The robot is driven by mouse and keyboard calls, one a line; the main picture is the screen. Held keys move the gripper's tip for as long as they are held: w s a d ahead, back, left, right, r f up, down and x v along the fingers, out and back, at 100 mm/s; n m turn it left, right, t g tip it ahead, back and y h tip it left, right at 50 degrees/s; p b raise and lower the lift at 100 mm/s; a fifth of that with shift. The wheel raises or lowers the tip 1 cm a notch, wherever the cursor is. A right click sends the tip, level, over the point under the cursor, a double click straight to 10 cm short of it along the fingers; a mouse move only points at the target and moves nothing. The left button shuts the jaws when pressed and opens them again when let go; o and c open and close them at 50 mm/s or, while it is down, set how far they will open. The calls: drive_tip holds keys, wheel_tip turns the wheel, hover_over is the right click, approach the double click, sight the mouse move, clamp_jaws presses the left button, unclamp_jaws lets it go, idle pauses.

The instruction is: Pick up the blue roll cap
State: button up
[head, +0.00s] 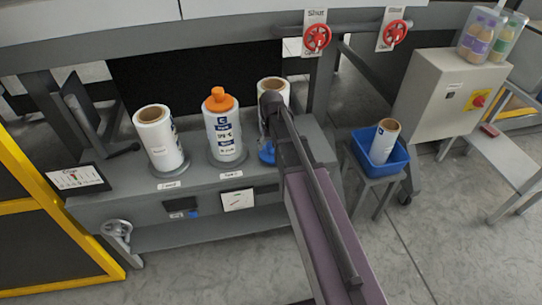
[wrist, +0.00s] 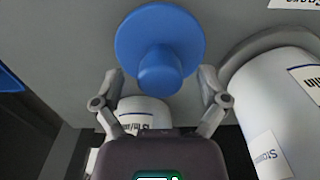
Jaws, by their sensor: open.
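The blue roll cap (wrist: 160,30) is a round flat disc with a stubby knob. It lies on the grey bench, knob toward the wrist camera. In the head view the cap (head: 266,153) is partly hidden by my arm, near the front of the right-hand white roll (head: 274,88). My gripper (wrist: 159,73) is open, with one finger on each side of the knob in the wrist view. I see a gap on both sides; whether the fingers are level with the knob I cannot tell. The gripper is not clear in the head view.
A white roll (head: 158,140) and a roll with an orange cap (head: 219,99) stand left on the bench. In the wrist view, white rolls stand close by, a large one (wrist: 275,110) at right. A blue bin (head: 366,157) holding a roll sits on a stool at right.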

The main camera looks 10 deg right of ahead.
drive_tip(key=shift+c, duration=0.2)
idle(0.3)
clamp_jaws()
drive_tip(key=shift+r, duration=0.15)
wheel_tip(320, 180, up, 2)
drive_tip(key=p, duration=0.3)
drive_tip(key=shift+r, duration=0.25)
drive_tip(key=s+d+r+p, duration=0.2)
drive_tip(key=s+d, duration=0.1)
drive_tip(key=s, duration=1.2)
drive_tip(key=shift+s, duration=0.4)
drive_tip(key=shift+r, duration=0.1)
